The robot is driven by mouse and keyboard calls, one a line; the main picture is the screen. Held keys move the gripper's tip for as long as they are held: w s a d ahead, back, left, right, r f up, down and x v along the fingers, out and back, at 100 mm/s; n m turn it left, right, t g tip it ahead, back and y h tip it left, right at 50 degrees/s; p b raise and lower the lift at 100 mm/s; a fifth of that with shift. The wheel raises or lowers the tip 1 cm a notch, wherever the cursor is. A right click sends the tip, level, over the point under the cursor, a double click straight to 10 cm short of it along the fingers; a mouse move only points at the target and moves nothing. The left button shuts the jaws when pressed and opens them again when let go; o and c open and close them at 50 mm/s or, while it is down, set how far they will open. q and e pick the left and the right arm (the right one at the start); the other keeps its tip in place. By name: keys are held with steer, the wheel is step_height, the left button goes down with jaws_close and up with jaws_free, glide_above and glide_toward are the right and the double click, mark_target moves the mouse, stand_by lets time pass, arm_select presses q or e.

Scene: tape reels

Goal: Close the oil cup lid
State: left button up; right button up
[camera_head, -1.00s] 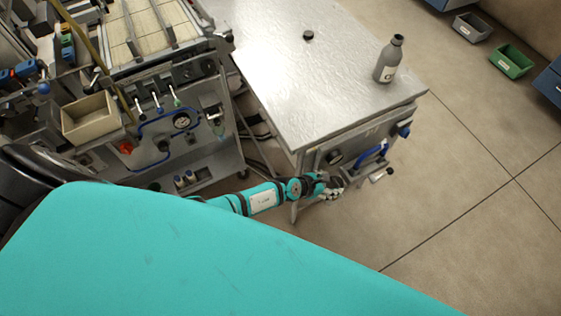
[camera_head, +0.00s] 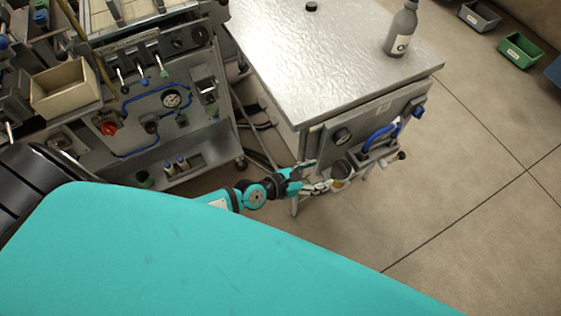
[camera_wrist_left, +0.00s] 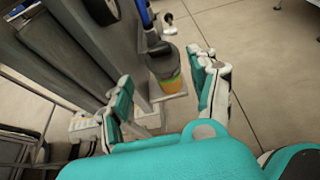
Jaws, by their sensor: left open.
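The oil cup (camera_head: 341,173) is a small cup on the front of the metal cabinet, below and left of a blue handle. In the left wrist view, the cup (camera_wrist_left: 166,70) has a grey upper part and orange and green bands below. A dark piece at its top may be the lid; I cannot tell how far it stands open. My left gripper (camera_head: 312,185) is just left of the cup. In the wrist view its fingers (camera_wrist_left: 165,92) are spread apart, with the cup seen beyond the gap between them. My right gripper is not in view.
A grey bottle (camera_head: 400,32) and a small black cap (camera_head: 311,6) stand on the metal cabinet top (camera_head: 330,70). A machine with levers and a gauge (camera_head: 171,100) stands at the left. Grey and green bins (camera_head: 520,49) lie on the floor at the right.

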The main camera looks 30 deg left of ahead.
arm_select(q)
steer(key=v, duration=1.2)
steer(key=shift+c, duration=0.3)
